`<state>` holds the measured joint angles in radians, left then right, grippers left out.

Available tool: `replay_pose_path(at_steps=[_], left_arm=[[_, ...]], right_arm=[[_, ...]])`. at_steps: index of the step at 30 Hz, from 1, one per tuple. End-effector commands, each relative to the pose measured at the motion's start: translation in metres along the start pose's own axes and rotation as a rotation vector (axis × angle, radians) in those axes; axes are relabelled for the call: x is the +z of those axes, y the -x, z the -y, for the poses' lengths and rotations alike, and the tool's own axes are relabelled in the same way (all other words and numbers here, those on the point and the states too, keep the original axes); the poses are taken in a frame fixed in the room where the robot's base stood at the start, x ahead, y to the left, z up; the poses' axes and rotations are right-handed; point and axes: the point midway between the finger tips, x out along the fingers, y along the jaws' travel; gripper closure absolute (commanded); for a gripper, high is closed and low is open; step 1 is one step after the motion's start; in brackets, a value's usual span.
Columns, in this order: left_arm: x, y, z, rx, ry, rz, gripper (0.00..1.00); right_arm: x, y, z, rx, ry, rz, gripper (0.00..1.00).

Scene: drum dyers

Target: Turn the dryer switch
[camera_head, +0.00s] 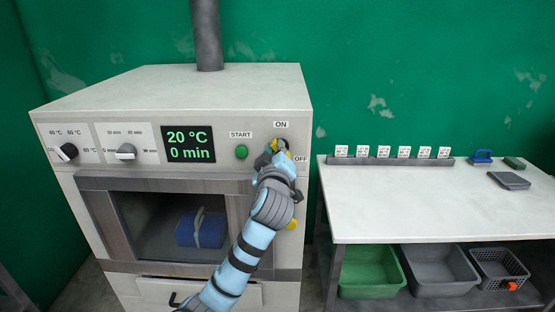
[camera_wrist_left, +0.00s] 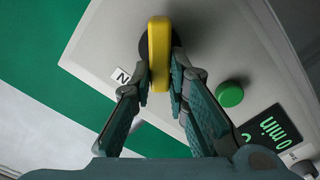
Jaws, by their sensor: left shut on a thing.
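The dryer (camera_head: 190,85) is a white box with a front control panel. Its yellow switch (camera_wrist_left: 158,55) sits on a dark round base at the right end of the panel, between the ON label (camera_head: 281,125) and the OFF label (camera_head: 300,159). My left gripper (camera_head: 276,154) is at the switch and hides most of it in the head view. In the left wrist view its two fingers (camera_wrist_left: 163,82) are shut on the yellow handle, one on each side. Which label the handle points to is hard to tell. My right gripper is not in view.
A green START button (camera_head: 241,152) and a lit display (camera_head: 188,144) reading 20 °C and 0 min are left of the switch. Two dials (camera_head: 126,152) are further left. A blue bundle (camera_head: 202,229) lies behind the dryer window. A white table (camera_head: 430,205) stands at right.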

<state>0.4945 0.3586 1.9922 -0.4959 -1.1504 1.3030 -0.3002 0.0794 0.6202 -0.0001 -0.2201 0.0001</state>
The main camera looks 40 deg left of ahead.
Motion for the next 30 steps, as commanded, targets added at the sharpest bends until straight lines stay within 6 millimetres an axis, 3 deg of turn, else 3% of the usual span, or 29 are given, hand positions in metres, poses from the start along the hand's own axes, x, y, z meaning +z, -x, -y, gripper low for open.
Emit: replay_pose_path(at_steps=[1, 18, 30], left_arm=[[0.003, 0.0, 0.004, 0.002, 0.043, -0.001, 1.0], [0.005, 0.0, 0.011, 0.001, 0.571, -0.001, 1.0], [0.007, 0.0, 0.013, -0.001, 0.802, 0.001, 1.0]], right_arm=[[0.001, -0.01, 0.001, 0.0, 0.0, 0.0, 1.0], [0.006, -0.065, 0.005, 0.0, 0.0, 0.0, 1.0], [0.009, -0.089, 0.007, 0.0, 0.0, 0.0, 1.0]])
